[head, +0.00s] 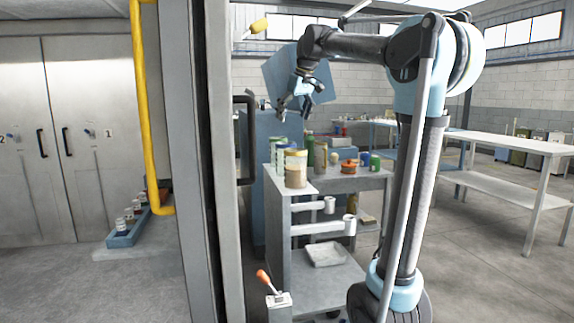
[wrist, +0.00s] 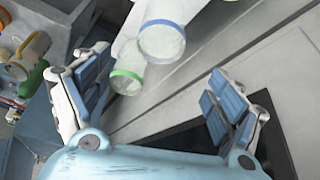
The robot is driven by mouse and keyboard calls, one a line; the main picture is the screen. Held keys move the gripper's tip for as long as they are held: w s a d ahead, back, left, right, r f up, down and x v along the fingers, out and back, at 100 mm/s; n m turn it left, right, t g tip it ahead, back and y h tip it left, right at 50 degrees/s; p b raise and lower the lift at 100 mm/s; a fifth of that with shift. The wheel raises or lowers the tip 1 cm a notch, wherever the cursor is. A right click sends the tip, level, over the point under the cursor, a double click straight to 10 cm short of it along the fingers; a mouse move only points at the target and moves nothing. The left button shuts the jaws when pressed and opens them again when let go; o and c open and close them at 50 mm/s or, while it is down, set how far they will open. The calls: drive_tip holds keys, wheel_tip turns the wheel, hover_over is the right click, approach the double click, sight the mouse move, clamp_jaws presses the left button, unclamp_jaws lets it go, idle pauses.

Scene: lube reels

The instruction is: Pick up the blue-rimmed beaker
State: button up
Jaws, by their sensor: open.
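The blue-rimmed beaker (wrist: 163,42) shows at the top middle of the wrist view, its round blue rim facing the camera. A green-rimmed beaker (wrist: 126,80) is beside it, lower left. In the head view, clear beakers (head: 277,160) stand at the left end of the grey cart top; their rim colours are too small to tell apart surely. My gripper (head: 297,103) is open and empty above that end of the cart. In the wrist view its two fingers (wrist: 160,78) are spread wide, with the green rim between them and the blue rim near the gap's upper part.
A larger jar (head: 296,170) with tan contents stands at the cart's near edge. Bottles and cans (head: 365,160) crowd the cart top (head: 325,185) to the right. A blue cabinet (head: 265,190) stands close on the left.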

drive_tip(key=shift+x, duration=8.6)
drive_tip(key=shift+s+d, duration=0.1)
drive_tip(key=shift+s, duration=0.05)
drive_tip(key=c, duration=1.2)
